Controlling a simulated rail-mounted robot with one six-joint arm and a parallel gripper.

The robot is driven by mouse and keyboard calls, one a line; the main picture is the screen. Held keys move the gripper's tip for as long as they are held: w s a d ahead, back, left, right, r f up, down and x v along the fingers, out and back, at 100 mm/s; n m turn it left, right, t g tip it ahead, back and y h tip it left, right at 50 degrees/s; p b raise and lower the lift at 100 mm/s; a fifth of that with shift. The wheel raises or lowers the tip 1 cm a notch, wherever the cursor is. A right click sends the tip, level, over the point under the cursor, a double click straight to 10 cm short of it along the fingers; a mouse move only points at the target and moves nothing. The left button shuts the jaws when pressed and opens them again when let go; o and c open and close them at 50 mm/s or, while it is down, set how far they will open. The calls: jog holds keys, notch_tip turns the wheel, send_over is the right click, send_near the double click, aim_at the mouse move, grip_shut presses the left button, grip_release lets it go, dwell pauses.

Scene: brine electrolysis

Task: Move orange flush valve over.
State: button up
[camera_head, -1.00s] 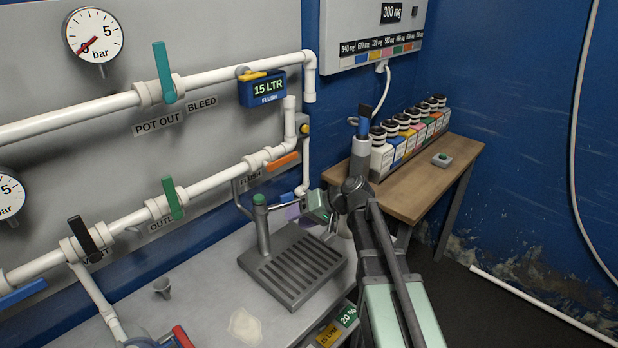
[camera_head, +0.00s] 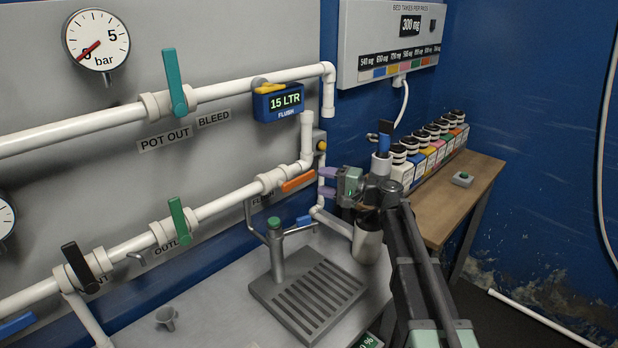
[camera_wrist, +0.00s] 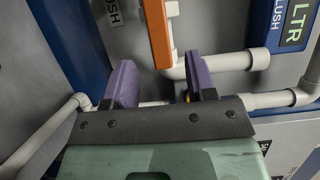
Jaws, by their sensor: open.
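The orange flush valve handle (camera_head: 298,182) sits on the lower white pipe, lying roughly along it. Its FLUSH label below is partly hidden. My gripper (camera_head: 326,182) is just right of the handle, with two purple fingers apart and pointing toward the panel. In the wrist view, the orange handle (camera_wrist: 157,32) stands upright in the picture, ahead of the open fingers (camera_wrist: 162,82) and between their lines. The fingers look apart from it, and nothing is between them.
The blue 15 LTR display (camera_head: 278,102) hangs above the handle. A green-topped tap (camera_head: 275,235) rises over a slotted drain tray (camera_head: 310,300) below. A white pipe (camera_head: 306,140) runs upright close to my gripper. Several bottles (camera_head: 436,145) stand on the wooden table at right.

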aim_at(307, 178)
jog(key=x, duration=0.6)
jog(key=shift+w, duration=0.1)
grip_shut()
